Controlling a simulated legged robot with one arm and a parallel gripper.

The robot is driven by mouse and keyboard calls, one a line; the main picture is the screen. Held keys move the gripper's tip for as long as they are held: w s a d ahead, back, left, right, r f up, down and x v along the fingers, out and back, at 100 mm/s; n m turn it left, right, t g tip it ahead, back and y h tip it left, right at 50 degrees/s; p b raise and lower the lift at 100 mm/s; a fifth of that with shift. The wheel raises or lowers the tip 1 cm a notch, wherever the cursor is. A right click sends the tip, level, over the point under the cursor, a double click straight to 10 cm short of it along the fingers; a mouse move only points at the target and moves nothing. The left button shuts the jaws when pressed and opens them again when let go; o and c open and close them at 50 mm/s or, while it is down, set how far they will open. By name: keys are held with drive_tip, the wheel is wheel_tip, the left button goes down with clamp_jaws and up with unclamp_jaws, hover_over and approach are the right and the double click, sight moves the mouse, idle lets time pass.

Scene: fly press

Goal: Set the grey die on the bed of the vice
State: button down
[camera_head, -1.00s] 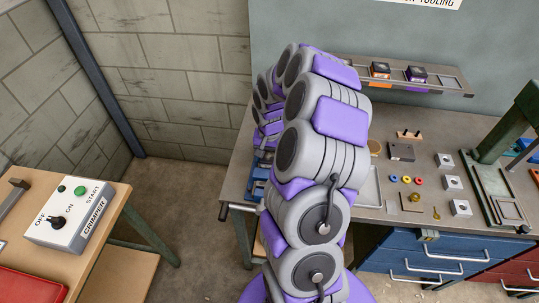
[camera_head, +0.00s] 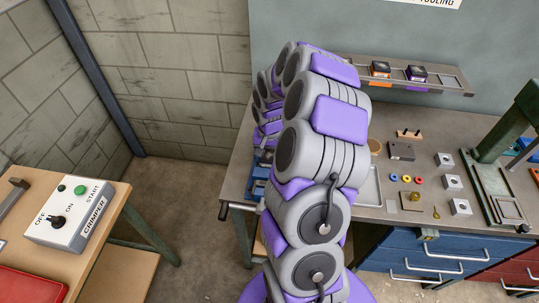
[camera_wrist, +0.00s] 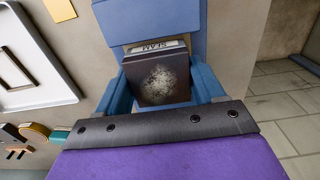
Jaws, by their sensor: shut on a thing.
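The vice (camera_wrist: 202,84) is blue. In the wrist view its raised sides stand left and right, with a blue part behind. A dark grey block with a pale worn patch, which I take as the grey die (camera_wrist: 158,77), shows between those sides. A white label with upside-down lettering is at its far edge. My gripper (camera_wrist: 160,122) shows as a dark bolted bar with purple below, close in front of the block, and is shut on it. The bar hides the block's near lower edge, so I cannot tell whether it touches the bed.
In the wrist view a pale tray (camera_wrist: 45,65) lies left of the vice and floor (camera_wrist: 285,105) lies right. In the head view, small parts and a dark block (camera_head: 401,151) are on the bench. A shelf (camera_head: 345,77) holds orange and purple dies.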

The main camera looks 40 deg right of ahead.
sight(269, 155)
drive_tip(key=shift+f, duration=0.5)
idle(1.2)
idle(0.7)
drive_tip(key=shift+c, duration=0.2)
unclamp_jaws()
drive_tip(key=shift+r, duration=0.1)
wheel_tip(269, 155, up, 17)
drive_tip(key=p, duration=0.2)
idle(0.7)
drive_tip(key=s+a+r+n, duration=0.3)
drive_tip(key=s+a, duration=0.2)
drive_tip(key=a, duration=0.5)
drive_tip(key=s+a+r+n, duration=0.3)
drive_tip(key=s+a, duration=0.2)
drive_tip(key=a, duration=0.4)
drive_tip(key=s+a+f+n+g, duration=0.1)
drive_tip(key=s+a, duration=0.3)
drive_tip(key=s, duration=0.4)
drive_tip(key=s+a+f+n, duration=0.1)
drive_tip(key=s+a+n, duration=0.2)
drive_tip(key=s, duration=0.5)
drive_tip(key=shift+s+a+g, duration=0.35)
drive_tip(key=shift+a+g, duration=0.05)
